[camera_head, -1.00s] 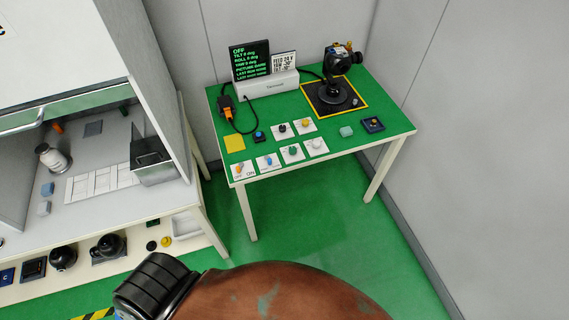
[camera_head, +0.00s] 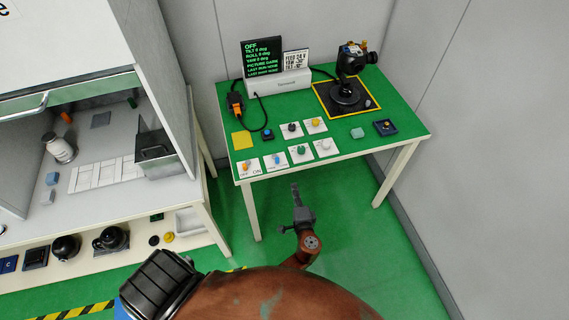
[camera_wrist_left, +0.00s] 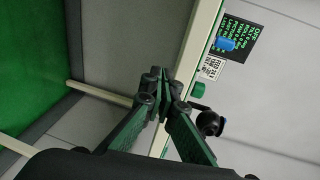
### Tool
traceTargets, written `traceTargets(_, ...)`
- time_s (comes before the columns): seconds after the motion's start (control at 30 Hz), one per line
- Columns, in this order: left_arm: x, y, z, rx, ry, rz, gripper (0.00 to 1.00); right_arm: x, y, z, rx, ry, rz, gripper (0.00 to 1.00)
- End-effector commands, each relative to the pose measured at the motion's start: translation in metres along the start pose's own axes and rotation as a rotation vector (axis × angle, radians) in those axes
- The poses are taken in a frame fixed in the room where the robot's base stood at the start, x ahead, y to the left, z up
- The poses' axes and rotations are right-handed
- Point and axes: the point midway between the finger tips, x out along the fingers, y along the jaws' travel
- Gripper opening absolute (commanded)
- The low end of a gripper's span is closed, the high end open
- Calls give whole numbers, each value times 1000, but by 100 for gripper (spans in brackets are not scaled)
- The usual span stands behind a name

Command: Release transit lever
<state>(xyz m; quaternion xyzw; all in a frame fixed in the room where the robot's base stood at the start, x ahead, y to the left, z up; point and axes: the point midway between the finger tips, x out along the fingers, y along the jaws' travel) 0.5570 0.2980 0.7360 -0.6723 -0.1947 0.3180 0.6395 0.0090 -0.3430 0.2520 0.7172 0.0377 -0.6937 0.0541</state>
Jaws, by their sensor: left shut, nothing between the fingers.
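The gimbal camera (camera_head: 352,60) stands on a dark base (camera_head: 345,94) inside a yellow-edged square at the back right of the green table. A small orange part (camera_head: 364,45) shows on its right side; I cannot tell whether it is the transit lever. The gimbal camera also shows in the left wrist view (camera_wrist_left: 209,123). My left gripper (camera_head: 296,188) is in front of the table's near edge, apart from the gimbal. In the left wrist view its fingers (camera_wrist_left: 161,76) are together and empty. My right gripper is not in view.
The green table (camera_head: 350,153) carries a console (camera_head: 278,85), a black display (camera_head: 263,58) reading OFF, a printed card (camera_head: 296,60), and several knobs on white plates. An orange connector (camera_head: 236,103) has a looping cable. A workbench (camera_head: 120,222) stands left; walls stand behind and right.

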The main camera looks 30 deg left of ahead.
Motion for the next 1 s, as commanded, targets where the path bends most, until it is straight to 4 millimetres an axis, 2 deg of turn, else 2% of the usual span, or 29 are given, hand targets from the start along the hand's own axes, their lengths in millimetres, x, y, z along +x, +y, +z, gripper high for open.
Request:
traceTargets(0.03,-4,-25,-4,-11,-9,-60,0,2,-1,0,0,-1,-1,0)
traceTargets(0.1,-10,-52,-7,-18,-22,-124,0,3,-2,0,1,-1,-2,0)
traceTargets(0.2,-15,-71,-9,-23,-32,-172,0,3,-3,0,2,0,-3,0)
traceTargets(0.53,-15,-75,-9,-23,-33,-181,0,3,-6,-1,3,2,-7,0)
traceTargets(0.67,-9,-76,-9,-23,-33,-182,0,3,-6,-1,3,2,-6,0)
traceTargets(0.77,2,-78,-9,-23,-34,-181,0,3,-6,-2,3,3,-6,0)
traceTargets(1.0,50,-87,-7,-22,-33,-182,0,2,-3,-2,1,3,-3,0)
